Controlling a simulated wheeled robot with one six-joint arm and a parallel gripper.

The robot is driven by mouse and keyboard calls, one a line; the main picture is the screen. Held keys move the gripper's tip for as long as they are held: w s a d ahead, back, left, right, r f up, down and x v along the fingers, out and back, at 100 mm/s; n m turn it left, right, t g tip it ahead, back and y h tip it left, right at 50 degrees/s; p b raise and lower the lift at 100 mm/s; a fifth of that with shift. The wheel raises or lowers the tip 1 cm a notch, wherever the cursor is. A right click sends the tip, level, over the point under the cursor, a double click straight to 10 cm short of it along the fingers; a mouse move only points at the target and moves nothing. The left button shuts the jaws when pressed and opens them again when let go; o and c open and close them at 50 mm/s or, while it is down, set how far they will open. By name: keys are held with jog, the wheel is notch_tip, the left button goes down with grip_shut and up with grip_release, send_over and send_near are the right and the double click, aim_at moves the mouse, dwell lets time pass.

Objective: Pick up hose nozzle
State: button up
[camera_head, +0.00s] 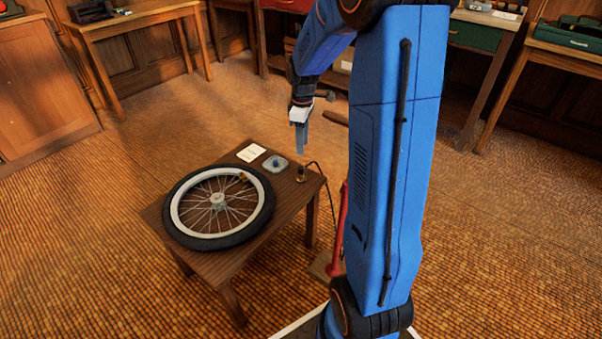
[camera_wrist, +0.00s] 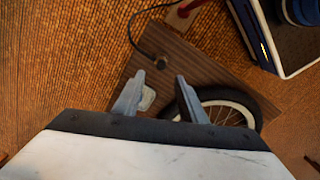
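The hose nozzle (camera_head: 301,173) is a small dark, brassy piece standing near the right corner of the low wooden table (camera_head: 225,258). A thin black hose (camera_head: 322,180) runs from it toward a red floor pump (camera_head: 340,228). In the wrist view the nozzle (camera_wrist: 160,61) shows just beyond the fingertips, roughly centred between them. My gripper (camera_head: 300,145) points down above the nozzle, apart from it. In the wrist view my gripper (camera_wrist: 159,78) has its grey fingers spread, with nothing held between them.
A spoked wheel with a black tyre (camera_head: 256,217) covers much of the tabletop. A small grey dish with a blue piece (camera_head: 275,164) and a white card (camera_head: 251,152) lie near the nozzle. The pump stands on the floor beside the table. Workbenches line the back wall.

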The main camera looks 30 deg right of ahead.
aim_at(302, 168)
jog(key=f, duration=1.1)
jog(key=shift+s+a+f, duration=0.1)
jog(key=shift+a+f, duration=0.1)
jog(key=shift+f, duration=0.05)
jog(key=shift+c, duration=0.3)
grip_shut()
